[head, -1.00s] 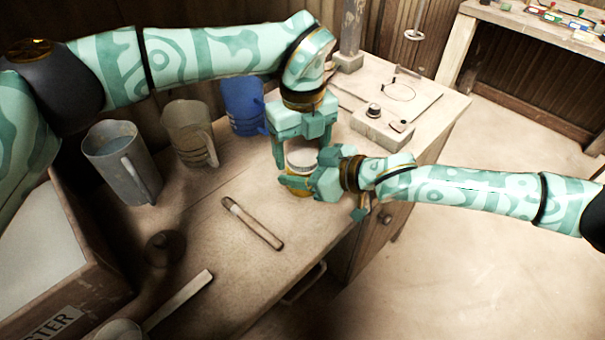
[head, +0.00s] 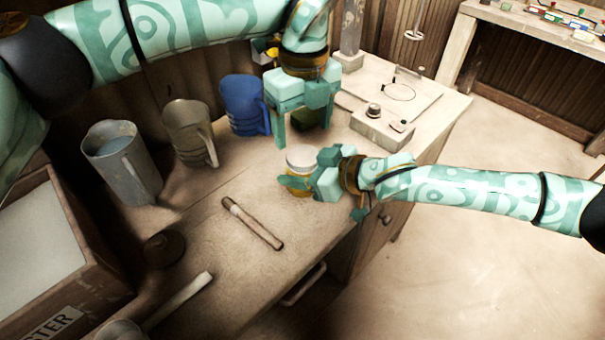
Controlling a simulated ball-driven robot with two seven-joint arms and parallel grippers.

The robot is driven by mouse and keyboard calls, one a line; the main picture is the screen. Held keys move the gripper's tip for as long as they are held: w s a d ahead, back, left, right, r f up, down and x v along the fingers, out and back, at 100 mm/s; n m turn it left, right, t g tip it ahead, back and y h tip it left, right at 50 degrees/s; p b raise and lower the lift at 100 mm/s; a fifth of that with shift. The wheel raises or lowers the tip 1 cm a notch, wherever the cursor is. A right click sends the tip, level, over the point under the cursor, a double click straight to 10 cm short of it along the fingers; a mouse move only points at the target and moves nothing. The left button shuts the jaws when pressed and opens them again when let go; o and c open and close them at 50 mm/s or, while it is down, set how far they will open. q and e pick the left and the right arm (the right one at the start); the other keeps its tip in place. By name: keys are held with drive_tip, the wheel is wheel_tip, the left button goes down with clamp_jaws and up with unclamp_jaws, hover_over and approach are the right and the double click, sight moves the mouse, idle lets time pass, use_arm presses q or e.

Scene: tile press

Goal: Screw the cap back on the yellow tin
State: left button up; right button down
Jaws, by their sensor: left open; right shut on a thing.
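The yellow tin (head: 298,184) stands near the right edge of the workbench in the head view. A pale round cap (head: 300,158) sits on top of it and looks level; how tightly it is seated cannot be told. My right gripper (head: 300,188) comes from the right and is shut around the tin's side, its fingers hiding part of the yellow body. My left gripper (head: 304,138) is open and empty, pointing down just behind and above the tin, apart from the cap.
A blue jug (head: 243,104), a beige jug (head: 188,132) and a grey jug (head: 121,160) line the back. A marker-like stick (head: 252,222) lies in front. A control box (head: 383,124) stands right.

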sight(303, 155)
use_arm(q)
wheel_tip(303, 155, up, 2)
drive_tip(key=shift+r+n, duration=0.1)
drive_tip(key=shift+n, duration=1)
drive_tip(key=shift+f, duration=4)
drive_tip(key=c, duration=1)
drive_tip(key=m, duration=0.3)
drive_tip(key=o, duration=1.1)
drive_tip(key=shift+r, duration=0.1)
